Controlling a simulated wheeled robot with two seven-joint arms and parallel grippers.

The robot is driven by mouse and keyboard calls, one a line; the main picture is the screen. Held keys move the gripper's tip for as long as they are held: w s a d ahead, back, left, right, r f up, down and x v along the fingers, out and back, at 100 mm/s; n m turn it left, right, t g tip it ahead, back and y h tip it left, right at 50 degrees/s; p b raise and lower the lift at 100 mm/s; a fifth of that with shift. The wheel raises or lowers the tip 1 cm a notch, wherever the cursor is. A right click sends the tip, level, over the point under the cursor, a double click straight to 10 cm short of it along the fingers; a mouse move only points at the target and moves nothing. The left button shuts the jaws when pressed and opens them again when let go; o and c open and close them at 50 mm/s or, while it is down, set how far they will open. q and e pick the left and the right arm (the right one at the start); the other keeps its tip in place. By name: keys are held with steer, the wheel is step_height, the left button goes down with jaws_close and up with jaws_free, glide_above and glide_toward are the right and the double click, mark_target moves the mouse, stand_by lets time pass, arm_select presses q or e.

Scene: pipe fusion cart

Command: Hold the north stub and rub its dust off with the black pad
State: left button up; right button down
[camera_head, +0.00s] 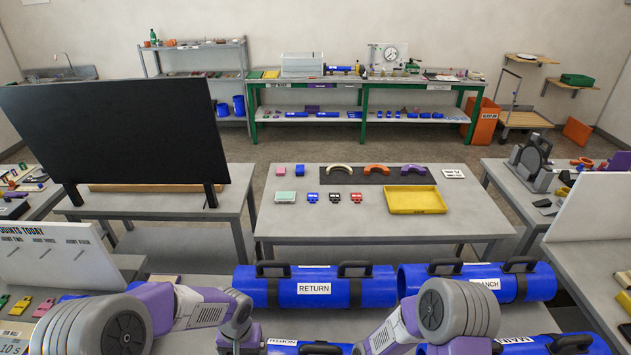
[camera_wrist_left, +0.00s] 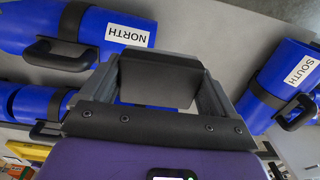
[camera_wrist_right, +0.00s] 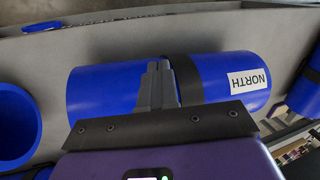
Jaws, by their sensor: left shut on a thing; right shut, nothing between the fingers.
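The north stub is a blue pipe with a black handle and a NORTH label. It lies under my right gripper in the right wrist view (camera_wrist_right: 215,75) and at the upper left of the left wrist view (camera_wrist_left: 85,32). Its label shows at the bottom of the head view (camera_head: 283,342). My left gripper (camera_wrist_left: 158,75) is shut on a dark block that looks like the black pad (camera_wrist_left: 158,82), apart from the stub. My right gripper (camera_wrist_right: 158,72) is shut and empty, over the stub beside its handle. I cannot make out any dust.
A blue SOUTH stub (camera_wrist_left: 265,88) lies at the right of the left wrist view. Blue RETURN (camera_head: 370,290) and BRANCH (camera_head: 535,285) pipes lie behind the work area. An open blue pipe end (camera_wrist_right: 15,125) is left of the north stub. Grey surface shows around it.

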mark_target(321, 349)
steer(key=w+r, duration=0.1)
steer(key=w, duration=0.1)
steer(key=w+a+r+n+h, duration=0.1)
steer(key=r, duration=0.1)
steer(key=w+a+r+n, duration=0.1)
steer(key=w+r, duration=0.1)
steer(key=shift+w+a+r, duration=0.1)
steer(key=shift+w+a, duration=0.15)
steer(key=shift+w, duration=0.05)
arm_select(q)
steer(key=shift+f, duration=0.1)
arm_select(e)
steer(key=w+a+r, duration=0.1)
steer(key=r, duration=0.1)
steer(key=w+a+r+n+h, duration=0.1)
steer(key=w+r, duration=0.1)
steer(key=r, duration=0.1)
steer(key=w+a+r+n+h, duration=0.1)
steer(key=r, duration=0.2)
steer(key=shift+w+r+t, duration=0.2)
steer(key=shift+w+t, duration=0.1)
steer(key=shift+w, duration=0.1)
steer(key=shift+f, duration=2.4)
steer(key=shift+f, duration=0.6)
steer(key=shift+s+f, duration=0.15)
steer(key=shift+f, duration=0.05)
